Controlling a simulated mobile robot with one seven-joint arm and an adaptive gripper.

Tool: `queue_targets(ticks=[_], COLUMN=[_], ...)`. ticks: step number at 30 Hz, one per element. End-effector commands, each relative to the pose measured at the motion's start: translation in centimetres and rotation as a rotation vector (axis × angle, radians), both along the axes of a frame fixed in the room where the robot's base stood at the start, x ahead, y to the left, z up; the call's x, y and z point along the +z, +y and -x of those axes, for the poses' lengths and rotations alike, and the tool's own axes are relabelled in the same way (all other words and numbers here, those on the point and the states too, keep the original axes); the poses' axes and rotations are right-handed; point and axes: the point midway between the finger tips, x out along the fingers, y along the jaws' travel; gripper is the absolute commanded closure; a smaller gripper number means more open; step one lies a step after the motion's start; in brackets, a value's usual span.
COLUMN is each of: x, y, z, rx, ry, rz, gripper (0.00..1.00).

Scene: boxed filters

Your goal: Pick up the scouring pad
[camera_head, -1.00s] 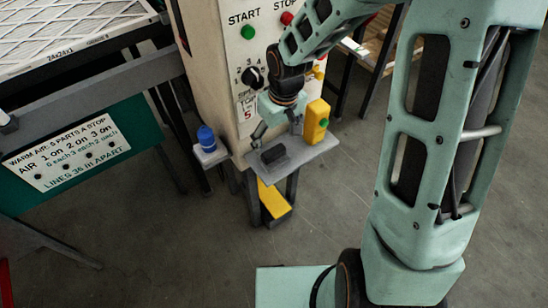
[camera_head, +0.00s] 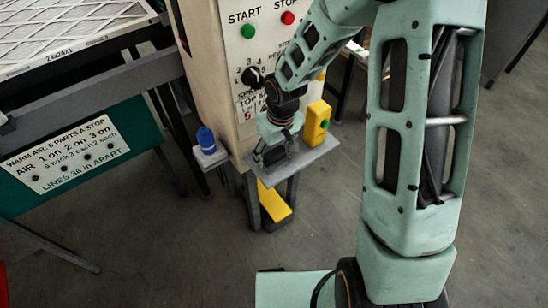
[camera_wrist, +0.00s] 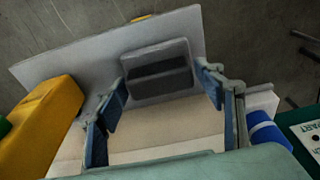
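The scouring pad (camera_wrist: 157,71) is a dark grey block lying on a small grey shelf (camera_wrist: 80,60). In the wrist view it lies just beyond and between my fingertips. My gripper (camera_wrist: 162,82) is open, with one blue-grey finger on each side, and nothing is held. In the head view my gripper (camera_head: 273,150) is low over the left part of the shelf (camera_head: 310,160). There the pad is mostly hidden by the gripper and hard to make out.
A blue-capped object (camera_head: 206,140) sits on a small ledge to the left. The cream control panel (camera_head: 215,60) rises close behind. A yellow pedal (camera_head: 275,203) is below.

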Motion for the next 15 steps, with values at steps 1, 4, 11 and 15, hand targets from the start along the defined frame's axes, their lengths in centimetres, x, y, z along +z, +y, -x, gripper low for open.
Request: queue_targets(ticks=[1,4,11,15], x=[0.01,0.01,0.03,0.09], y=[-0.01,0.00,0.00,0.01], z=[0.01,0.02,0.00,-0.01], rx=[0.000,0.000,0.000,0.000], ry=[0.000,0.000,0.000,-0.001], rz=[0.000,0.000,0.000,-0.001], gripper=[0.45,0.56,0.72,0.72])
